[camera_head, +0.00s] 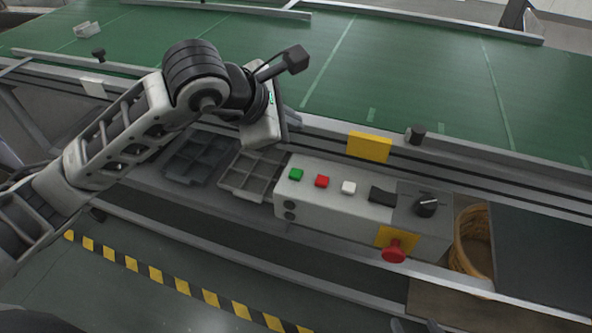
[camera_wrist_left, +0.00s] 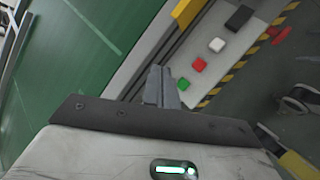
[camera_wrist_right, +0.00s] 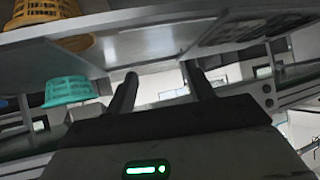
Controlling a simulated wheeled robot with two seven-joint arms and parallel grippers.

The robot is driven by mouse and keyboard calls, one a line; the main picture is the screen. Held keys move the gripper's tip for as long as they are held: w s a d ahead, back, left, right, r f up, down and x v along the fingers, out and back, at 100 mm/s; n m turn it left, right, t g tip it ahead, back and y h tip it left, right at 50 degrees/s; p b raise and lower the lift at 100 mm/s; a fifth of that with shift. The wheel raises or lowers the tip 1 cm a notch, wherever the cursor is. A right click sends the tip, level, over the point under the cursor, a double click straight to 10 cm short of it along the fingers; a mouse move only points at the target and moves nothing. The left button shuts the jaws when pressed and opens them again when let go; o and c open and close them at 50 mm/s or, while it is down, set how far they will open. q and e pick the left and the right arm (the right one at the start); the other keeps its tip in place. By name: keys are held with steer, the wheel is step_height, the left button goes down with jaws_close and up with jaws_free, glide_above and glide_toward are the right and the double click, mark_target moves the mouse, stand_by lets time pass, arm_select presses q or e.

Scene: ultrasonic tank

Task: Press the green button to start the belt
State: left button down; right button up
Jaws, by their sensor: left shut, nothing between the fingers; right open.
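The green button (camera_head: 296,174) is at the left end of the top of a light grey control box (camera_head: 330,208), beside a red button (camera_head: 322,181) and a white button (camera_head: 348,187). My left gripper (camera_head: 293,117) is above and behind the box, apart from the green button. In the left wrist view its shut, empty fingers (camera_wrist_left: 160,72) appear just left of the green button (camera_wrist_left: 183,84); the gap in height is hard to tell. My right gripper (camera_wrist_right: 162,76) is open and empty in the right wrist view.
The box also has a black rocker switch (camera_head: 382,196), a rotary knob (camera_head: 426,206) and a red mushroom button (camera_head: 394,251). The green belt (camera_head: 420,75) lies behind, with a yellow plate (camera_head: 369,146) on its rail. Grey divided trays (camera_head: 252,170) and a wicker basket (camera_head: 474,240) flank the box.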

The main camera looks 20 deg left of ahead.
arm_select(q)
steer(key=f, duration=0.1)
steer(key=b, duration=0.5)
glide_above(291, 175)
step_height(291, 175, down, 6)
steer(key=shift+f, duration=0.2)
steer(key=shift+f+b, duration=0.4)
steer(key=shift+f, duration=0.25)
arm_select(e)
steer(key=shift+w+a+f+m+t+y, duration=0.15)
steer(key=shift+w+a+f, duration=0.1)
steer(key=shift+f, duration=0.25)
steer(key=shift+w+a+f+m+t+y, duration=0.15)
steer(key=shift+a+f, duration=0.1)
steer(key=shift+f, duration=0.25)
steer(key=shift+r, duration=0.15)
steer(key=shift+d+f, duration=0.1)
steer(key=shift+f, duration=0.1)
arm_select(q)
steer(key=shift+f+b, duration=0.45)
steer(key=shift+b, duration=0.35)
arm_select(e)
steer(key=shift+f, duration=0.65)
